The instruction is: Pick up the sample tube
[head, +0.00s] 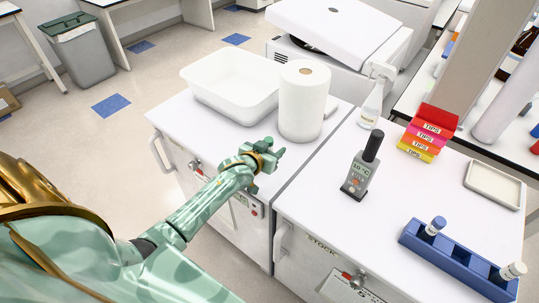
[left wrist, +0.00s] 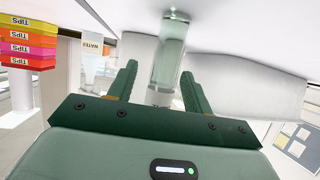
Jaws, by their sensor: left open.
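A clear, greenish glass sample tube (left wrist: 170,45) shows in the left wrist view, which is upside down. It appears to stand upright on the white worktop, its near end between or just beyond my fingers. My left gripper (left wrist: 159,75) is open, with one finger on each side of the tube. I cannot tell whether either finger touches it. In the head view my left gripper (head: 268,158) is over the left worktop, in front of the paper roll; the tube is not clearly visible there. My right gripper is not in view.
The paper roll (head: 302,105) and white tub (head: 232,105) stand close behind my gripper. A bottle (head: 371,105), TIPS boxes (head: 431,130), a grey handheld device (head: 358,174) and a blue rack (head: 455,258) with capped tubes are to the right. The front-right worktop has free room.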

